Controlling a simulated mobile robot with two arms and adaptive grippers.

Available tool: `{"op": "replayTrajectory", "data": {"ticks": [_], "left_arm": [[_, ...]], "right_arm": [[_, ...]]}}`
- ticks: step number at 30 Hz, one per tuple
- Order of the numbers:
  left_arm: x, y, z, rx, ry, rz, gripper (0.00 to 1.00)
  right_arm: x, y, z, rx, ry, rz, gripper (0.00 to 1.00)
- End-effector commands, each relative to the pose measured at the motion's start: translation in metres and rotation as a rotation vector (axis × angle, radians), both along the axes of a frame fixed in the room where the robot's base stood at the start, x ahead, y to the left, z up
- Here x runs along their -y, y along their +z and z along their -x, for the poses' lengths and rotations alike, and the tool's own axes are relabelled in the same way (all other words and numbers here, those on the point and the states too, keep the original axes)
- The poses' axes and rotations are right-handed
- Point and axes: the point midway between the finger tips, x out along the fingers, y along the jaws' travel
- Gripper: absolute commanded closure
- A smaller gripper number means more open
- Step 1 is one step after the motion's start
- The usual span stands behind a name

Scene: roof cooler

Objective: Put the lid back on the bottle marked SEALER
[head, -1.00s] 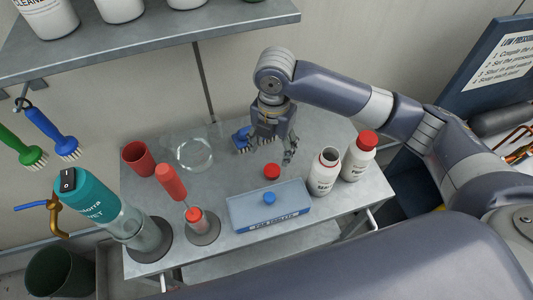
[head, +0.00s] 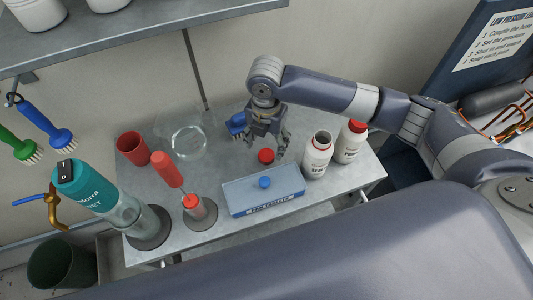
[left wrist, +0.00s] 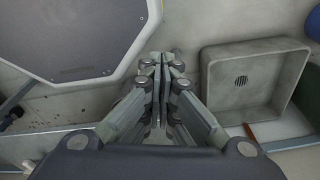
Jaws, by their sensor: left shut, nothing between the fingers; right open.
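Two white bottles stand at the right of the grey table in the head view. The nearer bottle (head: 317,157) has an open, dark mouth and a label too small to read surely. The other bottle (head: 350,145) wears a red cap. A loose red lid (head: 266,156) lies on the table behind the blue box, left of the open bottle. My right gripper (head: 266,146) is open and pointing down, just above and behind the red lid, with nothing in it. My left gripper (left wrist: 160,75) is shut and empty in the left wrist view, away from the table things.
A blue tablet box (head: 240,196) with a blue knob lies in front of the lid. A blue brush (head: 236,124) lies left of the right gripper. The left wrist view shows a grey basin (left wrist: 255,80).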

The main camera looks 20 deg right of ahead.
Motion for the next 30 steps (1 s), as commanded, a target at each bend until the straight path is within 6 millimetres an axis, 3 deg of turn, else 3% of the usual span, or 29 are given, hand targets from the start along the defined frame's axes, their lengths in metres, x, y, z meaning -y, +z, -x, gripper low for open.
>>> {"op": "replayTrajectory", "data": {"ticks": [8, 13, 18, 29, 30], "left_arm": [[-0.001, 0.003, 0.012, -0.021, 0.001, -0.003, 1.00], [-0.002, 0.016, 0.023, -0.036, 0.001, -0.005, 1.00], [-0.002, 0.017, 0.025, -0.039, 0.001, -0.004, 1.00], [-0.002, 0.017, 0.016, -0.026, 0.001, -0.003, 1.00], [-0.002, 0.017, 0.015, -0.025, 0.002, -0.003, 1.00]], "right_arm": [[0.000, -0.005, 0.001, -0.002, -0.001, 0.001, 0.38], [0.000, -0.029, 0.003, -0.004, -0.002, 0.000, 0.38], [0.000, -0.049, 0.002, -0.001, 0.001, -0.001, 0.38], [0.000, -0.052, 0.002, 0.001, 0.001, 0.000, 0.38], [0.000, -0.052, 0.002, 0.001, 0.001, 0.000, 0.44]]}}
